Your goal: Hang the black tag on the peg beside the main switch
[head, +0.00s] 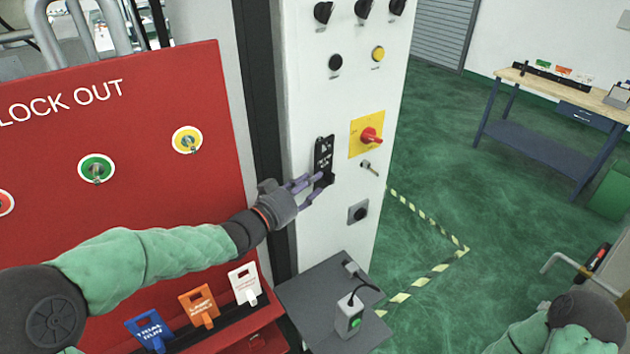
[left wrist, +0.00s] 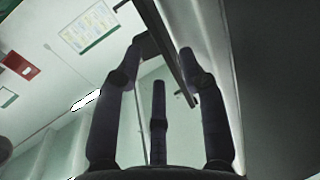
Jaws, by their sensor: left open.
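The black tag (head: 323,156) with pale print is upright at the white cabinet's front, just left of the main switch (head: 371,136), a red knob on a yellow plate. My left gripper (head: 318,184) is open at the tag's lower end. In the left wrist view the tag (left wrist: 172,48) shows nearly edge-on as a thin dark strip, with the fingers (left wrist: 155,75) spread around its lower part. The peg is not visible; the tag may cover it. I cannot tell whether a finger touches the tag. My right gripper is out of view.
A red lock-out board (head: 130,130) stands at left, with blue, orange and white tags (head: 244,284) below. A grey shelf (head: 310,300) carrying a small box with a green button (head: 349,312) juts out below the gripper.

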